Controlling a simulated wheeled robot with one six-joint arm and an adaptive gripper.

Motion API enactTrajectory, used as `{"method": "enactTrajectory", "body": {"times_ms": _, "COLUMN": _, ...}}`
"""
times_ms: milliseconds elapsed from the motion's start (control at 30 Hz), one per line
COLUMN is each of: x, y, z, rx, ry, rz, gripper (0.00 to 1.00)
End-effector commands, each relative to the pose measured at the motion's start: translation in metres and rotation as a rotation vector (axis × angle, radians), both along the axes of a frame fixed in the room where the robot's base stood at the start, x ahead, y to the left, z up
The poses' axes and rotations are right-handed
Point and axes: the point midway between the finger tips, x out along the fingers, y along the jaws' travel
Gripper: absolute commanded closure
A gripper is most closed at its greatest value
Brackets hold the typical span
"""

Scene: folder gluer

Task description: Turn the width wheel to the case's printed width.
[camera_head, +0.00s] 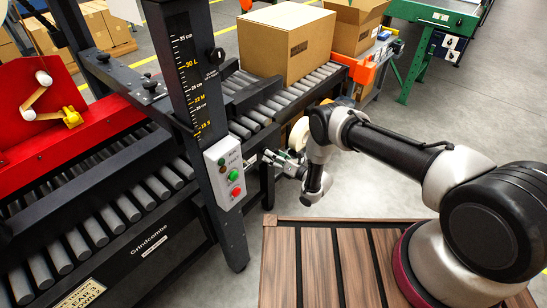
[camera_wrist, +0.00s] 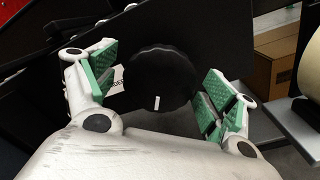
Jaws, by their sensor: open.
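The width wheel (camera_wrist: 155,78) is a black round knob with a scalloped rim and a short white mark near its bottom. In the wrist view my gripper (camera_wrist: 160,70) is open, with one green-padded finger on each side of the wheel. I cannot tell whether the pads touch it. In the head view my gripper (camera_head: 282,163) is beside the machine, right of the button box; the wheel is not discernible there. The cardboard case (camera_head: 286,42) sits on the rollers. Its side print is too small to read.
A post bears a height scale (camera_head: 190,75) in cm. A button box (camera_head: 224,173) with green and red buttons is on it. A white label (camera_wrist: 116,80), partly hidden, is left of the wheel. A cream roll (camera_head: 299,134) is close behind my gripper.

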Motion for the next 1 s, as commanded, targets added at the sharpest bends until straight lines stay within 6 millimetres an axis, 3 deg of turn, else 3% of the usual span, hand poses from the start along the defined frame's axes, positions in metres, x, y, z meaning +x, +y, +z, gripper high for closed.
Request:
{"method": "enactTrajectory", "body": {"times_ms": 167, "x": -0.009, "y": -0.014, "z": -0.001, "rx": 0.000, "ry": 0.003, "rz": -0.001, "gripper": 0.15}}
{"method": "enactTrajectory", "body": {"times_ms": 600, "x": -0.062, "y": -0.085, "z": -0.002, "rx": 0.000, "ry": 0.003, "rz": -0.002, "gripper": 0.15}}
{"method": "enactTrajectory", "body": {"times_ms": 1000, "x": -0.072, "y": -0.096, "z": -0.002, "rx": -0.001, "ry": 0.000, "rz": 0.001, "gripper": 0.15}}
